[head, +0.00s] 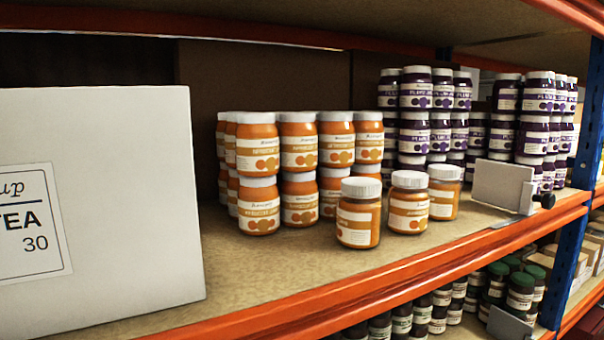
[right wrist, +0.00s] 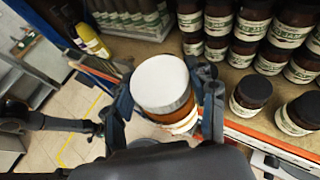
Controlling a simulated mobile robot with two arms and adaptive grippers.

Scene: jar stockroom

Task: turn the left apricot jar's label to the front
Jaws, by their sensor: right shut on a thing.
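In the head view three orange apricot jars with white lids stand in a front row: the left apricot jar (head: 358,213), a middle one (head: 409,203) and a right one (head: 444,192). The left jar stands upright near the shelf's front edge; part of its pale label with orange dots shows. No gripper appears in the head view. In the right wrist view my right gripper (right wrist: 166,104) is shut on a white-lidded jar (right wrist: 163,82) with an amber body. Its fingers are on both sides; the lid hides most of its label.
Stacked apricot jars (head: 298,150) stand behind the front row, with stacked plum jars (head: 428,95) to the right. The right wrist view shows green-labelled jars (right wrist: 243,55) near the held jar.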

